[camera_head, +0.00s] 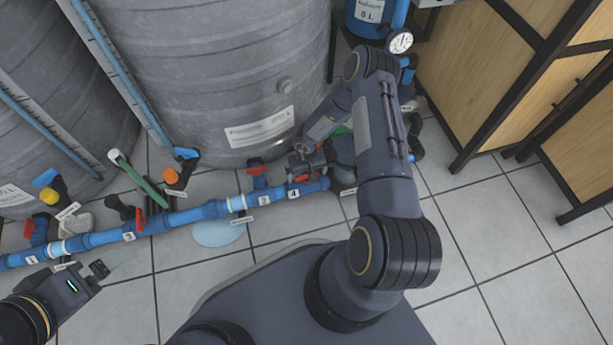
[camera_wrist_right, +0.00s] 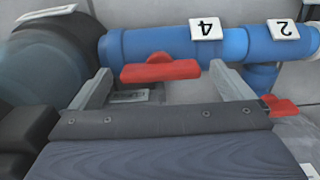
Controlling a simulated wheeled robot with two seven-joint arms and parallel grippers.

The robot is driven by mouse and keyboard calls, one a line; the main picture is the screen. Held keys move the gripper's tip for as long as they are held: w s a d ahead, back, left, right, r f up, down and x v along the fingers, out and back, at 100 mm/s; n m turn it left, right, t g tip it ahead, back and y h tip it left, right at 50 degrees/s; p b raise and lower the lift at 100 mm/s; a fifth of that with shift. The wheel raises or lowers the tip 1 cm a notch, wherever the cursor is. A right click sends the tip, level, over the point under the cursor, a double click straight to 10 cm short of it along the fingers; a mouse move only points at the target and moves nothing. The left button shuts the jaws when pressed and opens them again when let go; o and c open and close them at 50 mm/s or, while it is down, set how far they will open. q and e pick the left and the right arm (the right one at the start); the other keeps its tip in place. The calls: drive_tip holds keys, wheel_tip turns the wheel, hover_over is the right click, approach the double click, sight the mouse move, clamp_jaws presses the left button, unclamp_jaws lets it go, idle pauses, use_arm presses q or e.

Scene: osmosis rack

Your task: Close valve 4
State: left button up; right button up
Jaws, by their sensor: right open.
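Valve 4 shows in the right wrist view as a red handle (camera_wrist_right: 160,70) in front of a blue pipe (camera_wrist_right: 160,45), beside a white tag with a 4 (camera_wrist_right: 206,29). The handle lies roughly along the pipe. My right gripper (camera_wrist_right: 160,80) is open, with one finger on each side of the handle; I cannot tell whether they touch it. In the head view the tag 4 (camera_head: 294,194) shows on the pipe, and my right wrist and forearm partly hide the valve. My left gripper (camera_head: 98,269) is low at the left, away from the valve; its jaw opening is unclear.
Valve 2's red handle (camera_head: 257,164) is close by on the left. Large grey tanks (camera_head: 215,70) stand behind the pipe. Several other valves line the pipe further left. A wooden cabinet (camera_head: 490,70) stands at the right. A bluish puddle (camera_head: 219,235) lies on the tiled floor.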

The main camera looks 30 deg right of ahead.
drive_tip(key=shift+f, duration=0.35)
drive_tip(key=c, duration=1)
